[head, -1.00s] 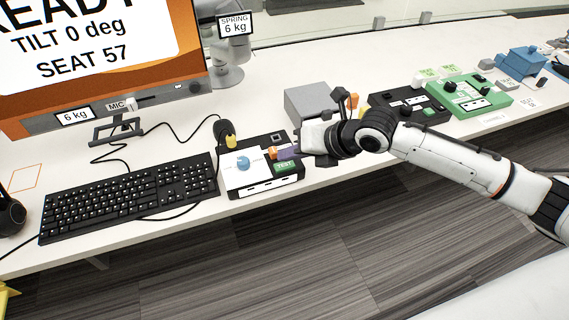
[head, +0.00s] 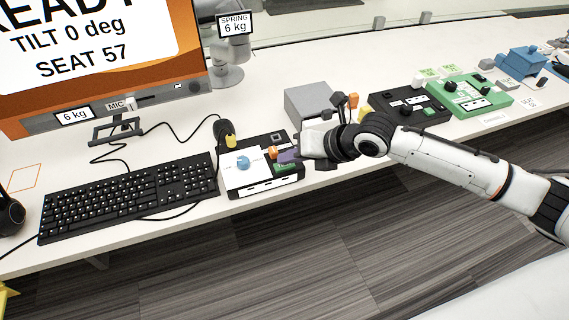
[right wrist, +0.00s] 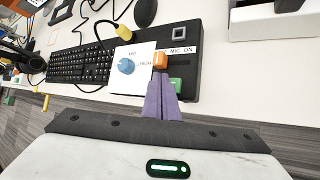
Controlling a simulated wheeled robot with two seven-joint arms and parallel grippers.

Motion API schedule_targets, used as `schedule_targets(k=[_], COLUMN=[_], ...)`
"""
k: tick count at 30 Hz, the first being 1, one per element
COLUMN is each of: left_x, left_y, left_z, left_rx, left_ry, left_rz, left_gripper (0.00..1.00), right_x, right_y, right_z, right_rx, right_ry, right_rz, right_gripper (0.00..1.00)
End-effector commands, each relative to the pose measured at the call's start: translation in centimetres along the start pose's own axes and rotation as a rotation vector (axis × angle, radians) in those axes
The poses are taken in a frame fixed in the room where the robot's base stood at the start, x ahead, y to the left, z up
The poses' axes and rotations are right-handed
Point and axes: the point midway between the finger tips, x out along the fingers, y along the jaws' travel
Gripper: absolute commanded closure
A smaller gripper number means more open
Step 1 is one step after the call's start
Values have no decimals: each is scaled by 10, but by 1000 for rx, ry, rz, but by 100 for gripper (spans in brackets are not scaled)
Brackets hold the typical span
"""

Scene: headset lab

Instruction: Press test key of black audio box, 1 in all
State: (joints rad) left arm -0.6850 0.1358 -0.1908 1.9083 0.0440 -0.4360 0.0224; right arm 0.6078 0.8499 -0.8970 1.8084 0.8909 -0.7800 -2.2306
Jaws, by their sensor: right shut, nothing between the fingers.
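The black audio box (head: 284,183) sits near the front edge of the desk, to the right of the keyboard. Its white panel carries a blue knob (head: 243,162). An orange switch (head: 272,153) and the green test key (head: 284,167) are on its right part. My right gripper (head: 285,156) is shut and empty, its purple fingers over the green key and partly hiding it. In the right wrist view the purple fingers reach the box beside the orange switch (right wrist: 160,60), and part of the green key (right wrist: 176,85) shows behind them. I cannot tell whether they touch the key. My left gripper is not in view.
A black keyboard (head: 130,195) lies to the left. A grey box (head: 312,100) stands behind my right gripper. A black box (head: 405,104) and a green box (head: 468,94) are further right. A cable with a yellow plug (head: 231,141) is at the audio box's back left.

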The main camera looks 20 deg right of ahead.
Motion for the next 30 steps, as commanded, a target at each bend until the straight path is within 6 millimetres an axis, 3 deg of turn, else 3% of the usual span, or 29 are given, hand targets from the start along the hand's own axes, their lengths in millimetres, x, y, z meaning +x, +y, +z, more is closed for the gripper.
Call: schedule_targets(k=[21, 30], left_x=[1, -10], left_y=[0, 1], left_z=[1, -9], left_rx=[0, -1], left_ry=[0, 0], left_rz=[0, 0], left_gripper=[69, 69], right_x=[4, -6], right_y=[-3, 4], right_z=[-3, 4], right_rx=[0, 1], right_ry=[2, 2], right_rz=[-1, -2], right_gripper=[100, 100])
